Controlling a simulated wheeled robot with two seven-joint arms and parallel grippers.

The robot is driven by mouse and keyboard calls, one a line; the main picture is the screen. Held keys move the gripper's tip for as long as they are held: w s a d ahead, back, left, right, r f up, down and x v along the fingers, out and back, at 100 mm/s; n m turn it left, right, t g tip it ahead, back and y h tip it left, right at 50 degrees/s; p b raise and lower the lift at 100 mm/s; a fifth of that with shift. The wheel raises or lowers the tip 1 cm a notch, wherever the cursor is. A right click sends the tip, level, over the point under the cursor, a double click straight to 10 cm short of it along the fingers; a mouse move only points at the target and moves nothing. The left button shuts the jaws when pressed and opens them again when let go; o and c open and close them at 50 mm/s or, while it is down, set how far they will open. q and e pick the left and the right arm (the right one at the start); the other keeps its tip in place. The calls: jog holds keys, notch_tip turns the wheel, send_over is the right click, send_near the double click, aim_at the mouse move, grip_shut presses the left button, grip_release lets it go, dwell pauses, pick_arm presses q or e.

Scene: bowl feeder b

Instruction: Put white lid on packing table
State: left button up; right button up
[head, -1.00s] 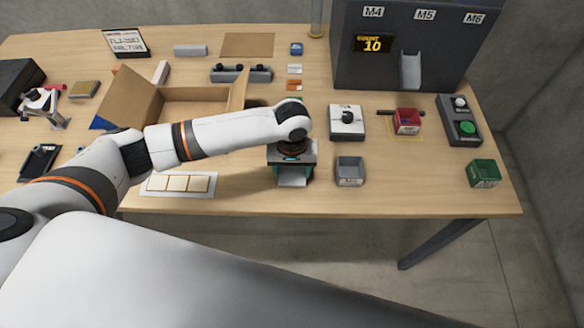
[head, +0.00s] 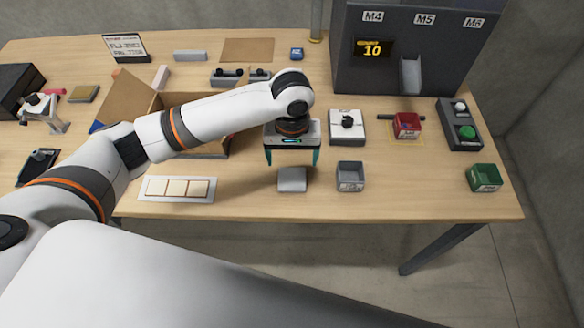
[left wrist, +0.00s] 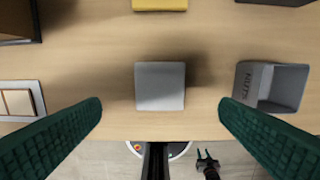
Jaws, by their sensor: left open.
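The white lid (head: 291,179), a pale square piece, lies flat on the packing table (head: 250,198) near its front edge. In the left wrist view the lid (left wrist: 160,86) is centred ahead of the fingers. My left gripper (head: 292,160) is open and empty, raised above and slightly behind the lid. Its two green fingers (left wrist: 160,107) stand wide apart in the left wrist view, clear of the lid. A small dark pronged part at the bottom of the left wrist view may be my right gripper (left wrist: 207,162); its state is unclear.
A grey bin (head: 351,177) stands right of the lid; a white card with several squares (head: 177,203) lies left. An open carton (head: 222,148) is partly hidden by my arm. A white block with a black knob (head: 347,127) and a red bin (head: 406,126) stand behind.

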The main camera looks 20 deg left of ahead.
pick_arm(q)
jog(key=shift+r, duration=2)
jog(key=s+d+f+m+t+h, duration=0.2)
jog(key=s+d+f+m+h, duration=0.3)
jog(key=s, duration=0.4)
jog(key=s+a+f+t+y, duration=0.1)
jog(key=s+a+f+y, duration=0.15)
jog(key=s+a, duration=0.4)
jog(key=s+a+f+y, duration=0.2)
jog(key=s+a+f, duration=0.1)
jog(key=s+a, duration=0.3)
notch_tip(320, 180, down, 24)
jog(key=s+a+f+g, duration=0.2)
jog(key=s+a+f, duration=0.1)
jog(key=s+f, duration=1.3)
jog(key=shift+s+f+m, duration=0.25)
jog(key=shift+f+m, duration=0.05)
jog(key=shift+f, duration=0.45)
